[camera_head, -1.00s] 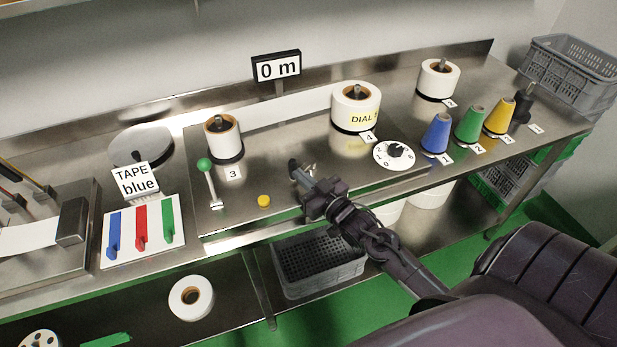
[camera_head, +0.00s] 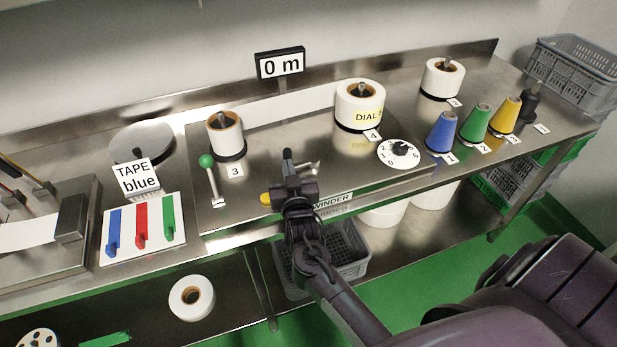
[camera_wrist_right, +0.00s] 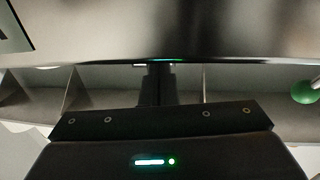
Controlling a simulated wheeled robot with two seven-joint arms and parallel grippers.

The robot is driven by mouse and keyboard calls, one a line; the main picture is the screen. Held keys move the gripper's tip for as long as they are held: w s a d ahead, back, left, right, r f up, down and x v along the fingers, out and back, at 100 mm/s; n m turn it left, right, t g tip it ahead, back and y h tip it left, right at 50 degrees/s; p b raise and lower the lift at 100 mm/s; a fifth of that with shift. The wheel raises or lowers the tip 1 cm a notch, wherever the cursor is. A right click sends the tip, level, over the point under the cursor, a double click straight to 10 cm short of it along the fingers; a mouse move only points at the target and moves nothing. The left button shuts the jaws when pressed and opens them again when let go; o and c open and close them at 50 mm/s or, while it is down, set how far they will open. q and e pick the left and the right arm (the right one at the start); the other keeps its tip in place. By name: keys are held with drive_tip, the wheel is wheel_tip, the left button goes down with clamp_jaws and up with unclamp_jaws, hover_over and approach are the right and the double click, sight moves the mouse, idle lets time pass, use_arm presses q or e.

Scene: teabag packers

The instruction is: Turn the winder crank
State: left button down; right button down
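The winder panel (camera_head: 222,205) is a flat steel top on the bench, with a "WINDER" label (camera_head: 333,200) on its front edge. A lever with a green ball knob (camera_head: 206,161) stands at its left and looks like the crank. A green ball (camera_wrist_right: 306,91) also shows at the right edge of the right wrist view. My right gripper (camera_head: 287,156) is over the panel's front, right of the lever and apart from it. Its fingers (camera_wrist_right: 157,84) look close together with nothing visible between them. My left gripper is out of view.
A yellow button (camera_head: 265,198) is just left of my right gripper. Rolls 3 (camera_head: 225,134) and 4 (camera_head: 360,103), a dial (camera_head: 398,153) and a "0 m" display (camera_head: 280,63) stand around. Colored cones (camera_head: 441,131) are at right, colored switches (camera_head: 141,228) at left.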

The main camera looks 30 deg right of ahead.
drive_tip(key=shift+w, duration=0.4)
drive_tip(key=shift+w, duration=0.1)
idle(0.3)
